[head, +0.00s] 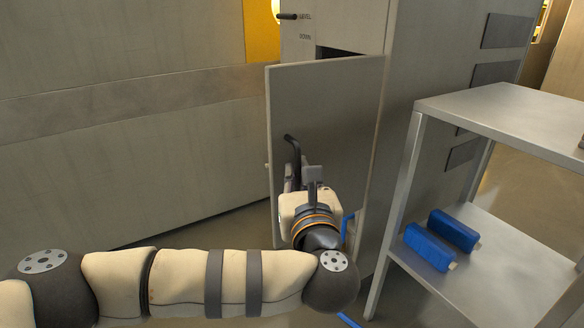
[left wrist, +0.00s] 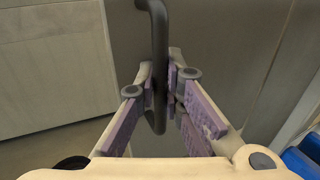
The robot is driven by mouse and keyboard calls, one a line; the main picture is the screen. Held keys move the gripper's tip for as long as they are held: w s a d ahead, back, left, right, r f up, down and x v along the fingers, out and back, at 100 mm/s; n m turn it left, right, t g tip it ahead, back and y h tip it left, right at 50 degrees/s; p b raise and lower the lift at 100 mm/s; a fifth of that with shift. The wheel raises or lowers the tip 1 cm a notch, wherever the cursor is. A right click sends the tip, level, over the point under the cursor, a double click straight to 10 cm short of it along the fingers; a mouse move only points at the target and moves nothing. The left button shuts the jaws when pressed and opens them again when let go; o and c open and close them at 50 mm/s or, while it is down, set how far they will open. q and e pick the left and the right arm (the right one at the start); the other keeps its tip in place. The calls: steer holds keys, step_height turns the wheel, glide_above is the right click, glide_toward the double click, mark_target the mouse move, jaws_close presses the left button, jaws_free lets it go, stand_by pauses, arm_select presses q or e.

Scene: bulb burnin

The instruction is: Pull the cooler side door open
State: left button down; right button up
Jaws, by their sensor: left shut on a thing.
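The cooler side door (head: 330,100) is a flat grey panel on the tall cabinet. It stands ajar, its left edge out from the cabinet, with a dark gap above its top edge. Its black bar handle (head: 291,143) is on the door's left part. My left gripper (head: 303,180) is at the handle's lower part. In the left wrist view the fingers of the left gripper (left wrist: 165,85) are closed around the handle (left wrist: 158,50), in front of the door (left wrist: 220,40). The handle's lower end is partly hidden by the gripper in the head view. My right gripper is out of view.
A grey metal shelf table (head: 490,105) stands close on the right, with two blue blocks (head: 453,230) on its lower shelf. A large pale panel wall (head: 130,150) fills the left. Some open floor (head: 235,228) shows left of the door.

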arm_select(q)
steer(key=shift+s+d, duration=0.55)
steer(key=shift+s, duration=0.2)
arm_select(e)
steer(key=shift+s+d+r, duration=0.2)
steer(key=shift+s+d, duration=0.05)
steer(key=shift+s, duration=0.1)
arm_select(q)
steer(key=shift+f, duration=0.1)
steer(key=c, duration=2)
jaws_free()
steer(key=shift+o, duration=0.2)
steer(key=shift+s, duration=0.1)
steer(key=s+d, duration=0.1)
steer(key=s, duration=1.1)
